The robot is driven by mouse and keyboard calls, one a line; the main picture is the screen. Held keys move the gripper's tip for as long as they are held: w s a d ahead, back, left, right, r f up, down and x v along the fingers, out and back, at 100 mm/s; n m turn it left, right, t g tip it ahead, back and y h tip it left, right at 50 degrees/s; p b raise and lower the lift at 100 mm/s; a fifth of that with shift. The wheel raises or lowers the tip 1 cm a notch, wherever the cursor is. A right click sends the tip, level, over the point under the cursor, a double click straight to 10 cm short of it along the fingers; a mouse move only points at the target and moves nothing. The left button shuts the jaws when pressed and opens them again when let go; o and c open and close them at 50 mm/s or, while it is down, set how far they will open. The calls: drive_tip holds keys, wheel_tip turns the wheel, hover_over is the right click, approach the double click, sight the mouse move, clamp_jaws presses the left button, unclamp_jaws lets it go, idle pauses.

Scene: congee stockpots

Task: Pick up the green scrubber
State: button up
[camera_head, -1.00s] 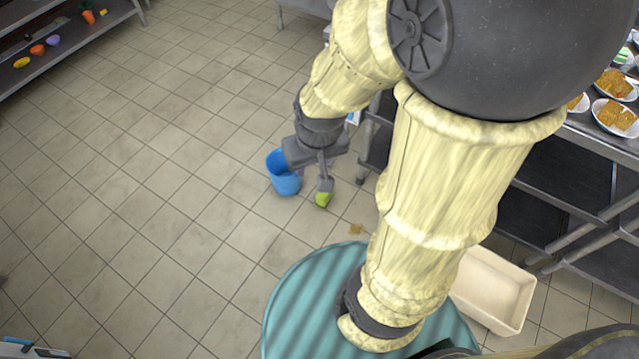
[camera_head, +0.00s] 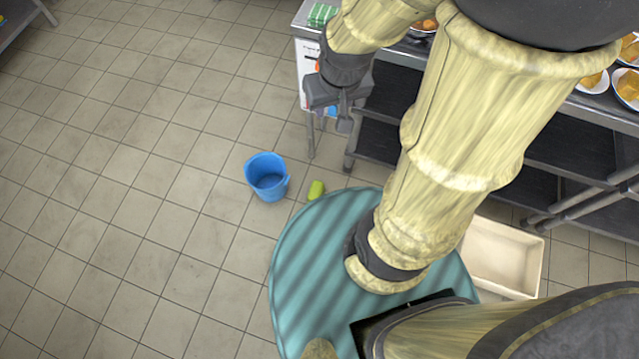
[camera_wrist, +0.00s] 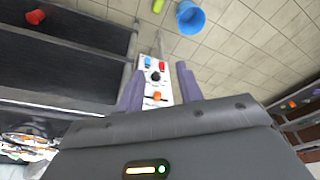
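The green scrubber (camera_head: 316,190) lies on the tiled floor, just right of the blue bucket (camera_head: 267,180). In the wrist view the scrubber (camera_wrist: 157,6) is at the top edge, partly cut off, left of the bucket (camera_wrist: 190,17). My gripper (camera_head: 343,122) hangs by the metal table, above and to the right of the scrubber in the head view and apart from it. In the wrist view its two fingers (camera_wrist: 160,72) are spread, with nothing held between them.
A white panel with coloured knobs (camera_wrist: 153,80) shows between and beyond my fingers. Metal shelving (camera_head: 390,125) with plates of food (camera_head: 628,88) stands on the right. A cream bin (camera_head: 503,257) is on the floor at lower right. The left floor is clear.

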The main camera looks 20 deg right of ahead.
drive_tip(key=shift+w, duration=0.35)
drive_tip(key=shift+o, duration=0.8)
drive_tip(key=shift+s+a, duration=0.2)
drive_tip(key=shift+s, duration=0.1)
drive_tip(key=o, duration=0.4)
drive_tip(key=shift+f, duration=0.2)
drive_tip(key=shift+c, duration=0.2)
drive_tip(key=o, duration=0.4)
drive_tip(key=w+f+m+b, duration=0.1)
drive_tip(key=w+f+b, duration=0.2)
drive_tip(key=f, duration=0.4)
drive_tip(key=w+f+b, duration=0.4)
drive_tip(key=f+b, duration=0.2)
drive_tip(key=f, duration=0.2)
drive_tip(key=shift+a+f+m+g+y, duration=0.25)
drive_tip(key=shift+f+m+g+y, duration=0.05)
drive_tip(key=shift+m, duration=0.1)
drive_tip(key=m+g+b, duration=0.2)
drive_tip(key=m+b, duration=0.3)
drive_tip(key=b, duration=1.5)
hover_over(316, 190)
wheel_tip(316, 190, down, 49)
wheel_tip(316, 190, down, 12)
drive_tip(key=b, duration=0.7)
drive_tip(key=shift+f, duration=0.1)
